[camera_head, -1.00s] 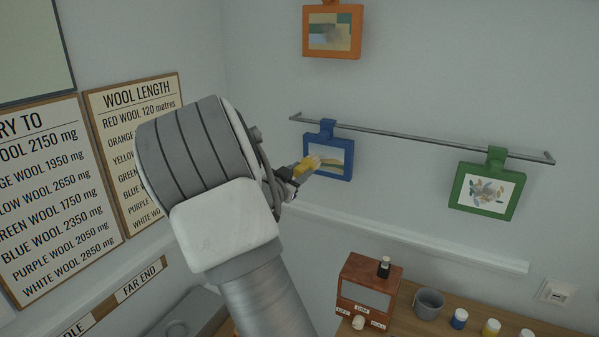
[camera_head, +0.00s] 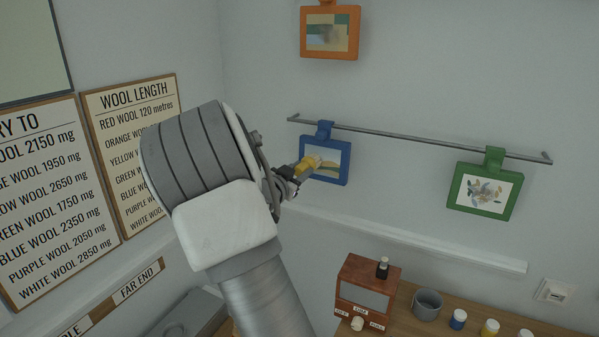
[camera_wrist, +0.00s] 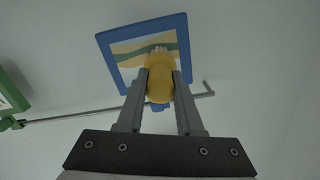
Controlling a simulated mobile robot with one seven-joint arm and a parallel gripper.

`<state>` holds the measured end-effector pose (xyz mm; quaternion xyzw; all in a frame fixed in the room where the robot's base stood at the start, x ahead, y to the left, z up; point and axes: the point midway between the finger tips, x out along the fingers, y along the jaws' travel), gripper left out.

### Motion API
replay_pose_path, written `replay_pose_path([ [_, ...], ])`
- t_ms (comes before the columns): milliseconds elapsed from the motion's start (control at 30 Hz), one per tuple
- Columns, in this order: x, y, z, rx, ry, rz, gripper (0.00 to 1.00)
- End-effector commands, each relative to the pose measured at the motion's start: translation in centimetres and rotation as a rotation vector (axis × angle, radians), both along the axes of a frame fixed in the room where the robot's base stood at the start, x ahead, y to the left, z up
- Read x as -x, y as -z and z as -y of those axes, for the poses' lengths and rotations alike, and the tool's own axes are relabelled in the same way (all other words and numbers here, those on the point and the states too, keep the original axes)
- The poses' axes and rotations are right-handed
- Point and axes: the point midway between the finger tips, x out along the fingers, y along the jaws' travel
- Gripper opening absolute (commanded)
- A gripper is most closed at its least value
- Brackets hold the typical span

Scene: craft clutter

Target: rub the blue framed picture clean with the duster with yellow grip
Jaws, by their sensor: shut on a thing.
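The blue framed picture (camera_head: 338,178) hangs by a blue clip from the metal rail on the wall; it also shows in the wrist view (camera_wrist: 107,45), upside down. My gripper (camera_head: 297,171) is in front of its left part in the head view. In the wrist view my gripper (camera_wrist: 160,82) is shut on the yellow grip of the duster (camera_wrist: 158,82). The duster also shows in the head view (camera_head: 306,164).
The metal rail (camera_head: 420,140) also carries a green framed picture (camera_head: 484,190) at the right. An orange framed picture (camera_head: 330,33) hangs above. Below are a wall ledge (camera_head: 420,243), a brown box (camera_head: 366,290), a grey pot (camera_head: 427,303) and small jars.

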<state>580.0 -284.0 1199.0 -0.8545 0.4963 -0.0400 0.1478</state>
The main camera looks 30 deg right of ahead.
Motion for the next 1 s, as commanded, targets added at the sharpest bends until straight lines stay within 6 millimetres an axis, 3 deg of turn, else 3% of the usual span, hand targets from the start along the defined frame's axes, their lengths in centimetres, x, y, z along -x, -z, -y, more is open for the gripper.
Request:
replay_pose_path([
  [1000, -1.0, 0.1, 1.8, 0.001, 0.0, 0.0, 0.0],
])
